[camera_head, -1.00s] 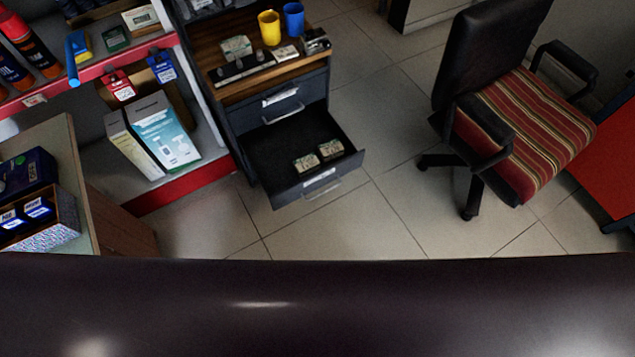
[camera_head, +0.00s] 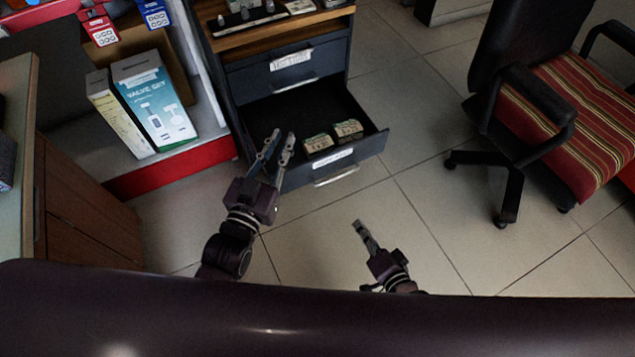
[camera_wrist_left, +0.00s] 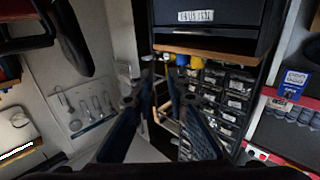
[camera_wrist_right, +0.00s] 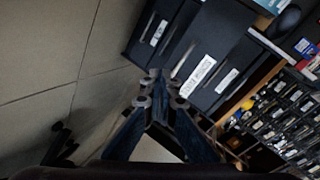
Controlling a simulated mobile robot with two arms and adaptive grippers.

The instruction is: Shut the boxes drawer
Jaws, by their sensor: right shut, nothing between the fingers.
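The boxes drawer (camera_head: 352,163) is pulled out of a dark cabinet (camera_head: 237,82) in the head view. Two small boxes (camera_head: 318,143) lie inside near its front, and its handle (camera_head: 337,176) is on the front panel. My left gripper (camera_head: 279,140) is open and empty beside the drawer's left front corner; touching cannot be told. My right gripper (camera_head: 359,226) is shut and empty, in front of and below the drawer front, apart from it in the picture. In the right wrist view, its fingertips (camera_wrist_right: 154,102) appear before dark labelled drawer fronts (camera_wrist_right: 197,75).
A shelf with a red edge (camera_head: 175,168) and a valve set box (camera_head: 155,105) stands left of the cabinet. A wooden counter (camera_head: 85,205) is at the near left. A striped chair (camera_head: 565,120) stands to the right. The tiled floor between is clear.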

